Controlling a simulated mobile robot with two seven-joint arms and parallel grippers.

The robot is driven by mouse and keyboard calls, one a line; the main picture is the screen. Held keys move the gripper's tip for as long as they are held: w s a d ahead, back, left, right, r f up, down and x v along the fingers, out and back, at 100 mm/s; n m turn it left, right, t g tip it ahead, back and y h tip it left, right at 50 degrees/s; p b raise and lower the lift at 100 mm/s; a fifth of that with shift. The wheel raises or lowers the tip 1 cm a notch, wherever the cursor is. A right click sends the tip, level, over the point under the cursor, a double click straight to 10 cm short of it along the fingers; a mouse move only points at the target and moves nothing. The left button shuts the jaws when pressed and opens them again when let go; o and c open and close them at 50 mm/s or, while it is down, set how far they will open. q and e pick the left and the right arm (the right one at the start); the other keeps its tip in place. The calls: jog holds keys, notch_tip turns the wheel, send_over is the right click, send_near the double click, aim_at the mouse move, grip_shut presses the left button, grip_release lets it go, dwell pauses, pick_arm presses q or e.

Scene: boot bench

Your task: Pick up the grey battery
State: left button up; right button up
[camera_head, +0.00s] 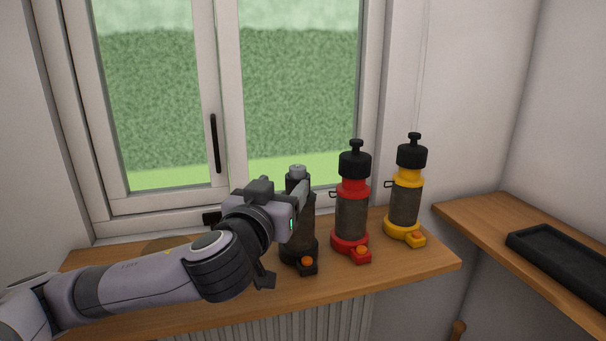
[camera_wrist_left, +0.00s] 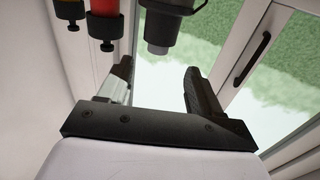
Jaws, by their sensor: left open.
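A grey-capped dark cylinder (camera_head: 297,172), which looks like the grey battery, stands upright at the top of a dark lantern-like device (camera_head: 303,250) on the wooden sill. I cannot tell where the battery ends and the device begins. In the left wrist view the grey cap (camera_wrist_left: 158,46) hangs upside down just beyond my fingertips, roughly in line with the gap. My left gripper (camera_wrist_left: 157,75) is open and empty. In the head view the left gripper (camera_head: 298,198) is at the device's upper part, and its wrist hides part of it. My right gripper is not in view.
A red device (camera_head: 351,215) and a yellow device (camera_head: 404,205), both with black knobbed tops, stand close to the right on the sill (camera_head: 400,268). The window (camera_head: 225,100) is behind. A black tray (camera_head: 560,255) lies on a separate wooden shelf (camera_head: 480,220) at right.

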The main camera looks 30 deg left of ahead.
aim_at(295, 170)
pick_arm(q)
jog(key=shift+w+a+r+p, duration=0.2)
jog(key=shift+w+p, duration=0.15)
jog(key=shift+w, duration=0.4)
jog(key=p+x, duration=0.1)
jog(key=x, duration=0.3)
jog(key=shift+d+p, duration=0.1)
jog(key=shift+p, duration=0.25)
jog(key=shift+w, duration=0.55)
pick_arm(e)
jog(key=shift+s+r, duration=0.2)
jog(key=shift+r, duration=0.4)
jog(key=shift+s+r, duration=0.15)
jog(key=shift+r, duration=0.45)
pick_arm(q)
grip_shut()
